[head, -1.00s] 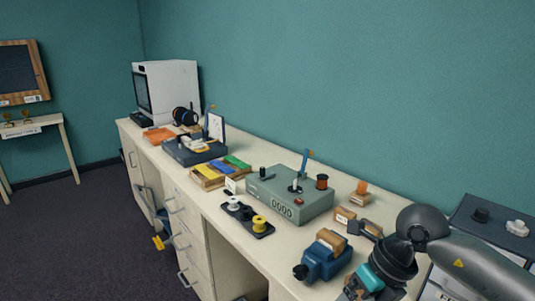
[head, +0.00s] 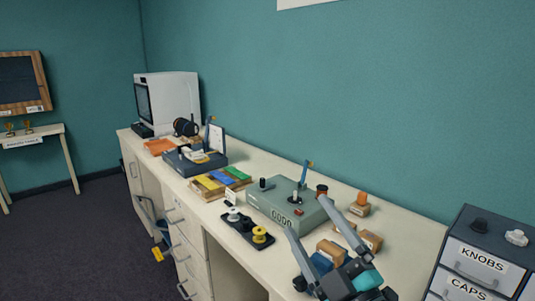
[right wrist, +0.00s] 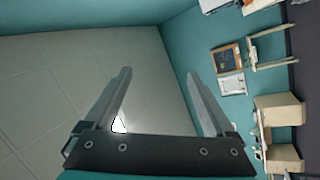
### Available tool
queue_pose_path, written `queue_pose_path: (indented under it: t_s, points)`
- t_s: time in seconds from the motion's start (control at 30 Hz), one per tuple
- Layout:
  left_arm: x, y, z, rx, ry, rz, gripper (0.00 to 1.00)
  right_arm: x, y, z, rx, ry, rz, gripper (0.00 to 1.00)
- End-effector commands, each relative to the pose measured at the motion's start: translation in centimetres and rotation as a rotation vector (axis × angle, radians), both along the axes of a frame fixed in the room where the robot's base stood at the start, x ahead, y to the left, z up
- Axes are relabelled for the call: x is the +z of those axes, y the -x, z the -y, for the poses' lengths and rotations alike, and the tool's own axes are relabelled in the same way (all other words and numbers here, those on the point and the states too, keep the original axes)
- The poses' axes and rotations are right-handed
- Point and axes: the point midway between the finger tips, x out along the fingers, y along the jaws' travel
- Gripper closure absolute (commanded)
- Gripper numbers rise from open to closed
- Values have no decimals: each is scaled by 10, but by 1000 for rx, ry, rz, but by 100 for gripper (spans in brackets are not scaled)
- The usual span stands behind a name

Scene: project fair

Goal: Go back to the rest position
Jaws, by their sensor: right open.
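My right gripper (head: 307,215) comes in at the bottom of the head view, in front of the bench's near part. Its two grey fingers are spread and point up and away, with nothing between them. In the right wrist view its fingers (right wrist: 158,73) are also apart and empty, facing the ceiling, the teal wall and part of the room on its side. The gripper hides part of a blue device (head: 321,262) and overlaps the view of the grey-green winding box (head: 270,205). My left gripper is in neither view.
The long cream bench (head: 225,262) holds a black spool tray (head: 240,229), coloured strips on a wooden rack (head: 208,191), wooden blocks (head: 371,240) and a white printer-like machine (head: 180,97). A drawer unit labelled KNOBS and CAPS (head: 482,262) stands at right. Air above the bench is clear.

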Motion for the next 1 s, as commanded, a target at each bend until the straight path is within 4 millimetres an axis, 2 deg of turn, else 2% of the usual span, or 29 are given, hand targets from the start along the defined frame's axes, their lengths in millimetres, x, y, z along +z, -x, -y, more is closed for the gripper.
queue_pose_path:
  t_s: [0.1, 0.2, 0.27, 0.4, 0.5, 0.6, 0.7, 0.87, 0.9, 1.0]
  points:
    - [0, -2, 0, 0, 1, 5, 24, -39, -5, 38, -160, -149, -219, 11]
    - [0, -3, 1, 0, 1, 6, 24, -83, 1, 66, -284, -253, -422, 11]
    - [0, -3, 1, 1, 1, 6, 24, -111, 10, 80, -354, -305, -550, 11]
    - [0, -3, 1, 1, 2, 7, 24, -180, 49, 100, -495, -402, -866, 11]
    - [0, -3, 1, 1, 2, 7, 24, -222, 87, 105, -571, -448, -1087, 11]
    - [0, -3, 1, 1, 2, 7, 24, -253, 126, 104, -623, -475, -1280, 11]
    - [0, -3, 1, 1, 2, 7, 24, -275, 164, 100, -656, -488, -1450, 11]
    - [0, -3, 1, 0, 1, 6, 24, -296, 223, 90, -686, -493, -1697, 11]
    - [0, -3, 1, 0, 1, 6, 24, -303, 229, 88, -689, -490, -1730, 11]
    - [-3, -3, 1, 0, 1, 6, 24, -330, 220, 88, -693, -482, -1730, 11]
